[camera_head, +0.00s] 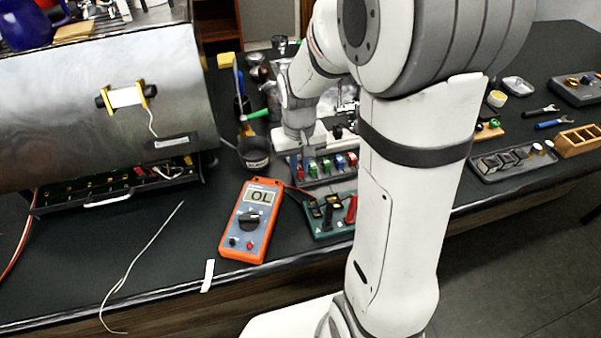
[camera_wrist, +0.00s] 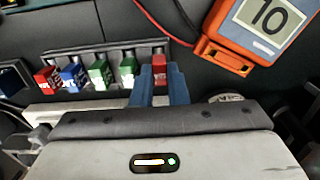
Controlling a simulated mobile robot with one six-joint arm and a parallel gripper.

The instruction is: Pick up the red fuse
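A red fuse (camera_wrist: 159,72) stands in the end slot of the fuse rack (camera_wrist: 120,46), at its right end in the wrist view. My gripper (camera_wrist: 163,75) has its two blue-grey fingers on either side of this fuse. The gap is narrow, and I cannot tell whether the fingers press on it. In the head view the same rack (camera_head: 325,183) lies just below my gripper (camera_head: 307,153), which is at its left end. A second red fuse (camera_wrist: 47,77) stands at the rack's other end. A blue fuse (camera_wrist: 74,76) and two green fuses (camera_wrist: 100,73) stand between them.
An orange multimeter (camera_head: 250,222) reading OL lies near the rack. A green test board (camera_head: 325,222) stands in front of the rack, and a dark cup (camera_head: 254,153) is to its left. The front left tabletop is mostly clear.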

